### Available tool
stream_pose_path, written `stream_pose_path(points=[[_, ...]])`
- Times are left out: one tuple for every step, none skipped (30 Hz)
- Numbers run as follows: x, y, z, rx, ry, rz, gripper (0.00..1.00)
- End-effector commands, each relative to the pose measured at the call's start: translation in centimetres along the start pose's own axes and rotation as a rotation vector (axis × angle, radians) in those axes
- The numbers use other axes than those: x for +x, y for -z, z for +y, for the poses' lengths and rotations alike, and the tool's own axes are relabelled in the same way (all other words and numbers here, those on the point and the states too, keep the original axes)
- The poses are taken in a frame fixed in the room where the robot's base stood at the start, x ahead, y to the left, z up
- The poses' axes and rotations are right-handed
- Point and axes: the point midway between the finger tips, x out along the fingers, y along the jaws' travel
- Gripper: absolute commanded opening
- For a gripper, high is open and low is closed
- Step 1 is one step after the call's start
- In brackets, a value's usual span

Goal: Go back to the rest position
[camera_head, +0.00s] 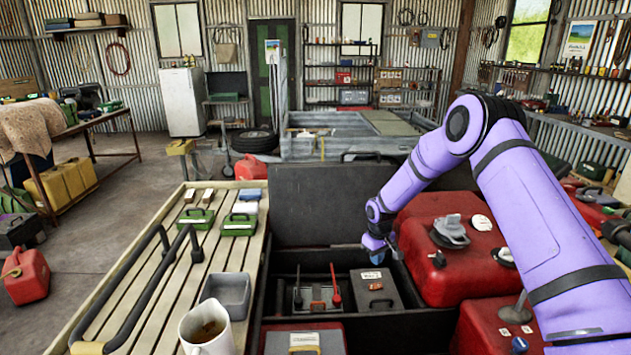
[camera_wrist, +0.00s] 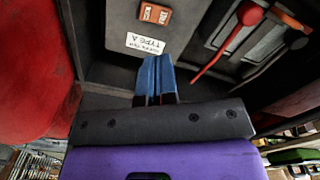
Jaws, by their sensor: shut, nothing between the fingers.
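My gripper (camera_head: 376,250) hangs from my purple arm over the right part of an open black box (camera_head: 420,322). Its blue fingers (camera_wrist: 155,78) are shut together with nothing between them. Below the fingertips is a dark grey case (camera_head: 384,283), whose white label reads "TYPE A" in the wrist view. The case (camera_wrist: 120,25) also has an orange-brown patch there. I cannot tell whether the fingertips touch it. A tool holder with red handles (camera_head: 336,284) stands to the left of the case in the head view.
Red fuel tanks (camera_head: 438,260) crowd the box's right side. A slatted wooden rack (camera_head: 150,290) on the left carries green cases, a grey tray (camera_head: 228,292) and a white mug (camera_head: 207,332). The box's raised lid (camera_head: 330,200) stands behind. Open floor lies farther left.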

Motion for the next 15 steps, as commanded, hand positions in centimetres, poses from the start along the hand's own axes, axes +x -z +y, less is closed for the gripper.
stream_pose_path(points=[[-2.3, -0.1, 0.2, 0.006, -0.012, 0.010, 0.00], [-3.5, -0.3, 0.2, 0.011, -0.019, 0.015, 0.00], [-5.2, -0.6, 0.3, 0.018, -0.027, 0.019, 0.00], [-6.6, -0.9, 0.3, 0.024, -0.033, 0.024, 0.00], [-7.8, -1.2, 0.3, 0.030, -0.039, 0.028, 0.00], [-9.5, -1.6, 0.3, 0.038, -0.046, 0.034, 0.00], [-10.7, -1.9, 0.3, 0.043, -0.052, 0.038, 0.00], [-11.9, -2.3, 0.2, 0.049, -0.057, 0.042, 0.00], [-13.5, -2.8, 0.1, 0.056, -0.064, 0.047, 0.00], [-14.7, -3.2, 0.1, 0.062, -0.069, 0.052, 0.00], [-15.8, -3.6, 0.0, 0.069, -0.074, 0.056, 0.00], [-17.4, -4.2, -0.1, 0.078, -0.081, 0.063, 0.00], [-18.5, -4.7, -0.2, 0.085, -0.086, 0.068, 0.00], [-19.6, -5.2, -0.3, 0.092, -0.091, 0.073, 0.00], [-21.0, -5.9, -0.5, 0.101, -0.098, 0.079, 0.00]])
